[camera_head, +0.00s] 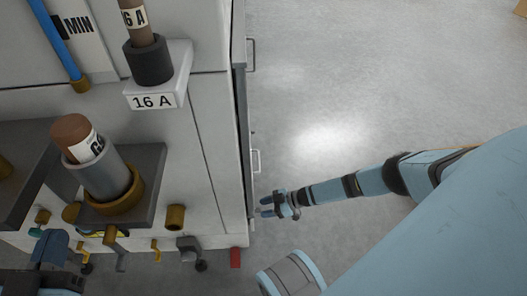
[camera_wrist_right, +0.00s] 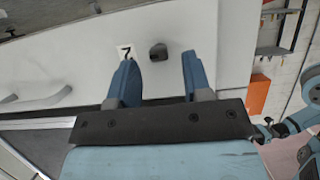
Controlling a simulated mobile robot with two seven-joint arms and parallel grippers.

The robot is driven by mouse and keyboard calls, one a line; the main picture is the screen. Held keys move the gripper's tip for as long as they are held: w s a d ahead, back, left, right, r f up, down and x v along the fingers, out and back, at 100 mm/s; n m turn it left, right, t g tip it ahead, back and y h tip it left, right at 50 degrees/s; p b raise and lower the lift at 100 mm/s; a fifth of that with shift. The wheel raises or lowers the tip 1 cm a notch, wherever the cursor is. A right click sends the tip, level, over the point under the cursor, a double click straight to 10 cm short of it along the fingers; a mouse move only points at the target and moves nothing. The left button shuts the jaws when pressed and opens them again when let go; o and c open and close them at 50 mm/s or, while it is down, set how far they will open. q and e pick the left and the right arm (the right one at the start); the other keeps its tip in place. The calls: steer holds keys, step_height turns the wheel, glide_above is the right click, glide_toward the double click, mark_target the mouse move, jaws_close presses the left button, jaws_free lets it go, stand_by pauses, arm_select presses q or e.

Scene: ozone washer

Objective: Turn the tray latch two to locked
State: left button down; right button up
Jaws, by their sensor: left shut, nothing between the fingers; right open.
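My right gripper (camera_head: 267,205) is in front of the side of the white machine (camera_head: 205,120) in the head view. In the right wrist view the blue fingers of my right gripper (camera_wrist_right: 159,62) are apart. Beyond and between them is a small dark knob (camera_wrist_right: 158,52) on a pale panel, with a label reading 7 (camera_wrist_right: 124,52) to its left. The knob is not held. I cannot tell whether this knob is tray latch two. My left gripper (camera_head: 50,248) is shut and empty at the lower left, by the machine's lower fittings.
A brown-topped cylinder (camera_head: 105,178) marked with a label stands in a brass ring on the machine. A 16 A fuse post (camera_head: 150,62) stands above it. Handles (camera_head: 256,160) line the machine's right side. An orange block (camera_wrist_right: 259,95) shows in the wrist view. Grey floor (camera_head: 390,90) is open to the right.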

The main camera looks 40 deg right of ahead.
steer(key=shift+w+a+f, duration=0.2)
steer(key=shift+w+a, duration=0.1)
steer(key=shift+a, duration=0.15)
jaws_close()
